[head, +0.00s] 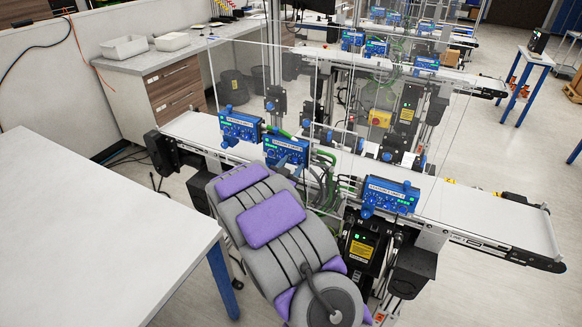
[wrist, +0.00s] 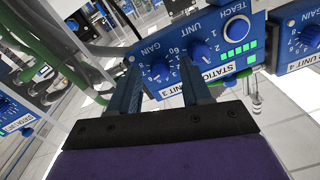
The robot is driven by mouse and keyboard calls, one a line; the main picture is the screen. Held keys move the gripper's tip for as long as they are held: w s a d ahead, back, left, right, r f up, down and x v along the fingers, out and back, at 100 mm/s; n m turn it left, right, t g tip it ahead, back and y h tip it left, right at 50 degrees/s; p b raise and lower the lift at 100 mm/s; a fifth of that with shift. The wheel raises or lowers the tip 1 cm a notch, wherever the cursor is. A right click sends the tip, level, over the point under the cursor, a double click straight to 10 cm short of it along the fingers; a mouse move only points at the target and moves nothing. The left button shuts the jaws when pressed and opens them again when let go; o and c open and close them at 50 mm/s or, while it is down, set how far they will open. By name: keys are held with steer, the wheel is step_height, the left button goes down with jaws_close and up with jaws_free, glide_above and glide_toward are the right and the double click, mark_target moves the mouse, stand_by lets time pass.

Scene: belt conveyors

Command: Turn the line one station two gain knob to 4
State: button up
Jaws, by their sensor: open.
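In the wrist view a blue station panel (wrist: 228,32) appears tilted, with a GAIN knob (wrist: 160,72), a UNIT knob (wrist: 201,52) and lit green bars. Its station label is partly hidden by my right finger, so I cannot tell the full name. My gripper (wrist: 160,71) is open, with one blue finger on each side of the GAIN knob. I cannot tell whether the fingers touch it, nor read the knob's setting. In the head view, blue panels (head: 240,127) stand along the near conveyor; my purple-padded arm hides the gripper there.
The near conveyor (head: 480,214) runs across the head view. Another panel (head: 390,195) is at right, with a black box (head: 410,272) below it. A white table (head: 90,230) is at left. Clear guard panels and green cables (wrist: 35,35) are close by.

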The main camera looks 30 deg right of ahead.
steer(key=shift+c, duration=0.5)
jaws_close()
steer(key=shift+r+p, duration=0.15)
steer(key=shift+p, duration=0.35)
steer(key=n+p, duration=0.2)
steer(key=p, duration=0.1)
steer(key=shift+r, duration=0.2)
steer(key=n+p, duration=0.2)
steer(key=p, duration=0.2)
steer(key=shift+n, duration=0.3)
steer(key=n+p, duration=0.3)
steer(key=p, duration=0.1)
steer(key=shift+w, duration=0.15)
steer(key=shift+f+n+p, duration=0.1)
steer(key=shift+n+p, duration=0.9)
steer(key=shift+p, duration=0.05)
